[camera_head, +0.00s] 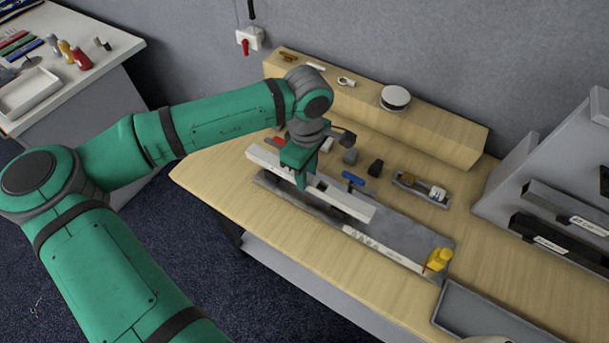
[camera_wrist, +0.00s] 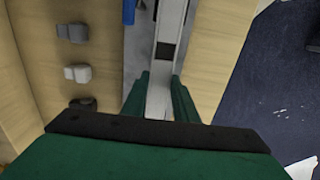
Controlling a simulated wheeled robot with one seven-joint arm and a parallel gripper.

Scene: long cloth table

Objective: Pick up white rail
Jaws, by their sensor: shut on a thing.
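The white rail (camera_head: 345,200) is a long white bar in the head view, running from upper left to lower right above a grey mat (camera_head: 400,233). My gripper (camera_head: 302,176) is shut on the rail near its middle, with green fingers on either side of it. The rail seems raised a little above the mat. In the wrist view, the rail (camera_wrist: 165,50) runs away between my gripper's two fingers (camera_wrist: 160,98), with a dark slot in its top. The part of the rail under my gripper is hidden.
A yellow figure (camera_head: 438,259) stands at the mat's right end. A wooden ledge (camera_head: 440,138) runs along the wall. The table's front left is clear.

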